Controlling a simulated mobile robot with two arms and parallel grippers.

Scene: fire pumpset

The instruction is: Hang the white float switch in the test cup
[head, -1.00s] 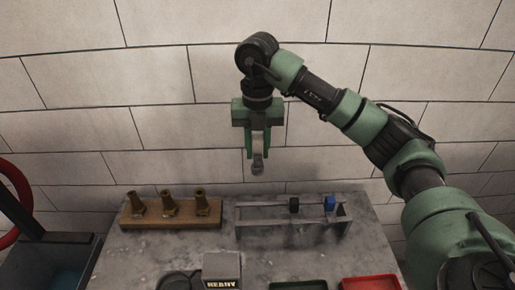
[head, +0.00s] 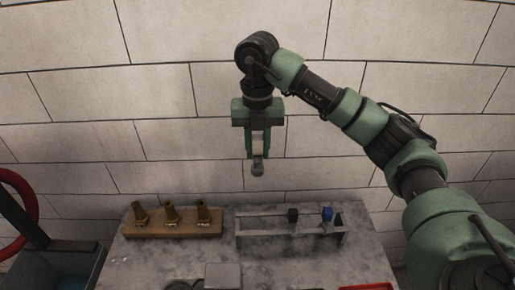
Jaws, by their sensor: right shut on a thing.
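My right gripper (head: 258,158) points down in front of the wall, above the back edge of the bench. It is shut on a small pale grey thing, likely the white float switch (head: 258,168), which shows at the fingertips and is partly hidden by them. On the bench below, a grey metal rack (head: 262,241) carries a black piece (head: 292,215) and a blue piece (head: 327,213). I cannot make out the test cup. My left gripper is not in view.
A wooden block (head: 175,230) with several brass fittings stands at the bench's back left. A grey box (head: 222,274) and part of a red tray (head: 366,286) show at the front edge. A dark bin and red hose are at far left.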

